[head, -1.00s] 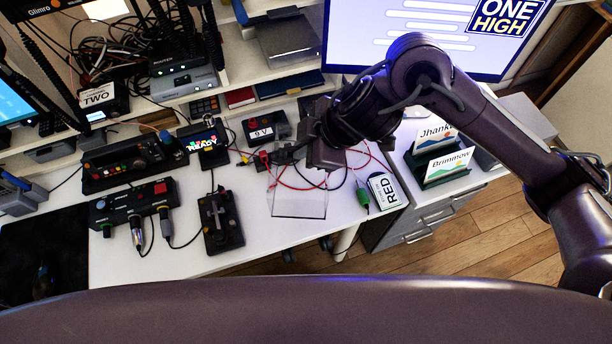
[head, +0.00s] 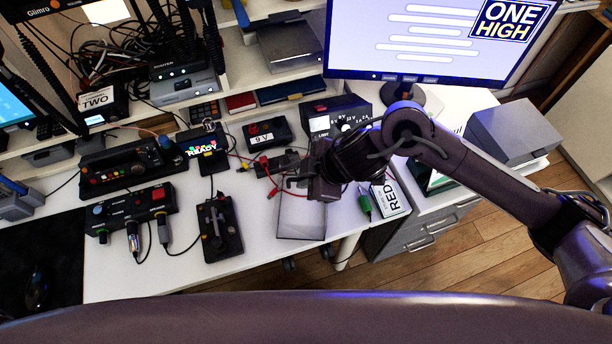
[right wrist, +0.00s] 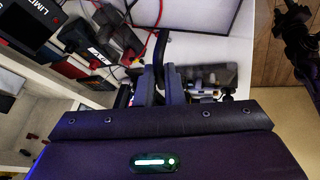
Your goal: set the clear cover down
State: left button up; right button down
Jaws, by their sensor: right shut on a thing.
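The clear cover (head: 302,218) is a see-through box shape at the front right of the white desk, near its edge. My right gripper (head: 292,183) is at the cover's far side and is shut on it. The cover hangs toward the front from the fingers; I cannot tell whether it touches the desk. In the right wrist view the two fingers (right wrist: 163,85) are close together around a thin dark part. A dark board with small parts (head: 277,164) lies just behind the cover. My left gripper is not in view.
A 9V box (head: 266,133) and red and black leads lie behind. A black key device (head: 219,228) stands left of the cover. The desk's front edge is close.

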jog(key=shift+f, duration=0.2)
jog(key=c, duration=1.5)
grip_release()
jog(key=shift+c, duration=0.2)
jog(key=shift+d+r, duration=0.15)
jog(key=shift+r, duration=0.35)
jog(key=p+v, duration=0.1)
jog(key=v, duration=1)
jog(key=shift+r+p, duration=0.2)
jog(key=shift+p, duration=0.2)
jog(key=shift+s, duration=0.1)
